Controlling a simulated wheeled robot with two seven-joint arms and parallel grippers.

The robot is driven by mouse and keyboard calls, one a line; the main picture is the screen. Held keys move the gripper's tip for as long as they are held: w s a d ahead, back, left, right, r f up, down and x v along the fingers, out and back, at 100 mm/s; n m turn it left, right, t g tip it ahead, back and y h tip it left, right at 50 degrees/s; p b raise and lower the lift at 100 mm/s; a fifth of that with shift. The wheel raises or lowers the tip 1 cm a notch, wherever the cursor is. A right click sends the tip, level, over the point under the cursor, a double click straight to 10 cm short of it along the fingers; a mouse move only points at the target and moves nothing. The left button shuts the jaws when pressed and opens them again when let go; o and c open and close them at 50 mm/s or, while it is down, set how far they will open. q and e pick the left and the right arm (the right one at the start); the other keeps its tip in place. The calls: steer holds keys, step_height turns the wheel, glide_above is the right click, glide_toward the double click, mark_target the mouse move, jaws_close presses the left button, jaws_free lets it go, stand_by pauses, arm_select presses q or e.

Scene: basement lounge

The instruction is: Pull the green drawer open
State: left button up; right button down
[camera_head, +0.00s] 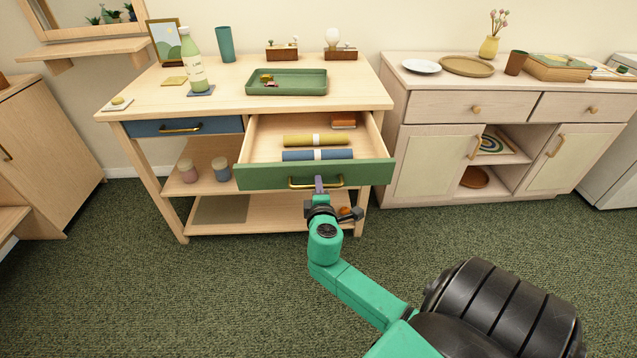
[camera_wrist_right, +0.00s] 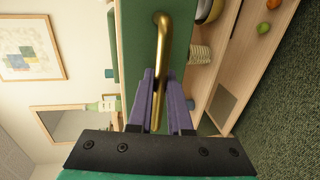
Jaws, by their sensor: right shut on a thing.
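The green drawer (camera_head: 262,177) is pulled out from the wooden table (camera_head: 364,95), and its inside shows. A yellow roll (camera_head: 297,141) and a blue roll (camera_head: 296,155), each with a white band, lie in it, with a small orange item (camera_head: 343,120) at the back right. My right gripper (camera_head: 319,184) is shut on the drawer's brass handle (camera_head: 301,184). In the right wrist view the purple fingers (camera_wrist_right: 159,98) sit on both sides of the brass handle (camera_wrist_right: 160,45) in front of the green drawer front (camera_wrist_right: 137,35). My left gripper is not in view.
A blue drawer (camera_head: 150,128) to the left is closed. A green tray (camera_head: 287,89) and a bottle (camera_head: 193,62) stand on the tabletop. Two jars (camera_head: 220,170) stand on the shelf below. A pale cabinet (camera_head: 427,150) stands at right. The carpet in front is clear.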

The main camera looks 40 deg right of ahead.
steer(key=c, duration=0.8)
jaws_free()
steer(key=shift+c, duration=0.2)
steer(key=v, duration=1.4)
steer(key=shift+s+a+b, duration=0.2)
steer(key=shift+s+b, duration=0.05)
steer(key=shift+b, duration=0.05)
